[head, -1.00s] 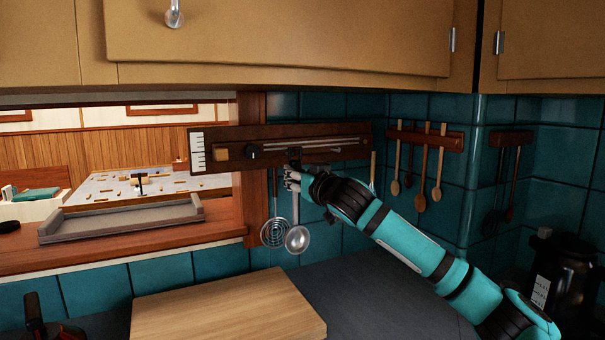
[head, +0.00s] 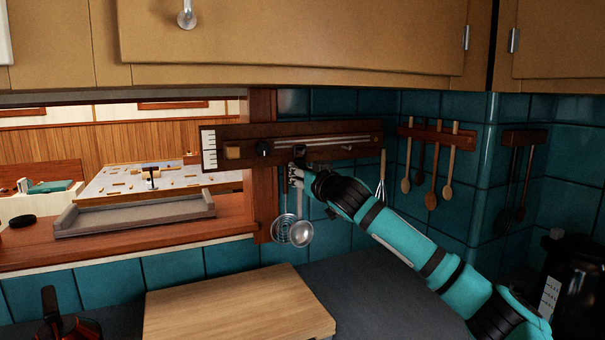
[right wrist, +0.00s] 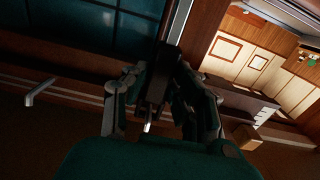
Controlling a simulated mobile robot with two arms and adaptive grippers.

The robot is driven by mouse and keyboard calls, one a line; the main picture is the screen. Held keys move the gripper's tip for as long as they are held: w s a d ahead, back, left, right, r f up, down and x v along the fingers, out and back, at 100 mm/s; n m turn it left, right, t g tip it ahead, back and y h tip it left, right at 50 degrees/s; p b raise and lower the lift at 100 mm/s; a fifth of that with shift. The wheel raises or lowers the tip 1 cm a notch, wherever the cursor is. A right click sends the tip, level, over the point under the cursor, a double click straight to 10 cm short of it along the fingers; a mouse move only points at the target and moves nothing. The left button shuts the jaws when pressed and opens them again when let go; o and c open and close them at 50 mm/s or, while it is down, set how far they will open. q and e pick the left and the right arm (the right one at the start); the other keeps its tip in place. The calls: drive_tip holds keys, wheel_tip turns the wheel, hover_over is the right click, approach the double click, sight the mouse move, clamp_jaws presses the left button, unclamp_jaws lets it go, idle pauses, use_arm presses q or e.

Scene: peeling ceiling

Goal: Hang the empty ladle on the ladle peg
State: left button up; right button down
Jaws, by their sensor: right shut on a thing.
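The metal ladle hangs bowl down below my right gripper, its round bowl (head: 301,235) in front of the tiled wall. My right gripper (head: 297,174) is shut on the ladle's upper handle, just under the dark wooden wall rail (head: 225,147). In the right wrist view the fingers (right wrist: 165,105) close around a dark handle (right wrist: 178,30). The ladle's bowl looks empty, though its inside is only partly seen. My gripper hides the handle's top and any peg behind it, so I cannot tell whether it touches one. My left gripper is out of view.
A slotted skimmer (head: 284,231) hangs just left of the ladle, partly overlapped by it. A whisk (head: 381,178) hangs to the right, beyond my arm. Wooden spoons hang on another rack (head: 432,136). A cutting board (head: 238,308) lies below; cabinets (head: 300,40) overhang.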

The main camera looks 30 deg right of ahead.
drive_tip(key=shift+f+b, duration=0.35)
idle(0.3)
drive_tip(key=c, duration=1)
unclamp_jaws()
drive_tip(key=shift+s, duration=0.15)
drive_tip(key=s, duration=1.1)
drive_tip(key=shift+s+a, duration=0.35)
drive_tip(key=shift+s, duration=0.05)
